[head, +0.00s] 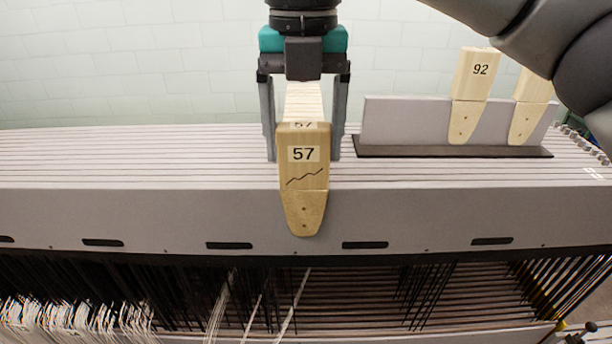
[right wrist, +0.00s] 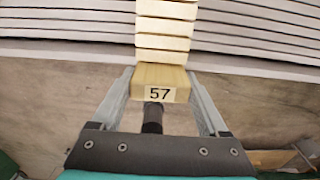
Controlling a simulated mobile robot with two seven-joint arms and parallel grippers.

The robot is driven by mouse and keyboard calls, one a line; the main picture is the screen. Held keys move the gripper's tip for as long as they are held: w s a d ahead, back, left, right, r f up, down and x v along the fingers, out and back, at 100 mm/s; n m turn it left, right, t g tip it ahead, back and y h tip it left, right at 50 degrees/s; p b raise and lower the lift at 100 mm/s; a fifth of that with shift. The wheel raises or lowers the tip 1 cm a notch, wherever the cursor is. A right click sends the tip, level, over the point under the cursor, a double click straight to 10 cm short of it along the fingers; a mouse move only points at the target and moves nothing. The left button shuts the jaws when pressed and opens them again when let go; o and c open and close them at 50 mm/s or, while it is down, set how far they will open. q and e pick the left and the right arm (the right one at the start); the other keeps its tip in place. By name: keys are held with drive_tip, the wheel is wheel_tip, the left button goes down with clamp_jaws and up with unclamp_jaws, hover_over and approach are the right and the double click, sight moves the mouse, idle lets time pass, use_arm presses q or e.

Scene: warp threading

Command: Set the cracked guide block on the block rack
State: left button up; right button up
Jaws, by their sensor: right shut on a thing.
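The cracked guide block (head: 304,180) is pale wood, labelled 57, with a dark zigzag crack line on its face. It hangs upright with its tapered end down, in front of the grey loom beams in the head view. My right gripper (head: 305,150) comes down from above and is shut on its sides. The block's labelled top (right wrist: 159,83) shows between the fingers in the right wrist view. The block rack (head: 405,122) is a grey upright plate on a dark base, to the right of the gripper and apart from the block. My left gripper is not in view.
Block 92 (head: 474,85) and another wooden block (head: 530,108) stand at the rack's right part. The rack's left part is bare. My dark arm link (head: 540,35) crosses the upper right. Dark heddles and white threads (head: 80,312) hang below the grey beam (head: 150,215).

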drive_tip(key=shift+r+p, duration=4)
drive_tip(key=shift+r, duration=1.3)
drive_tip(key=shift+c, duration=0.2)
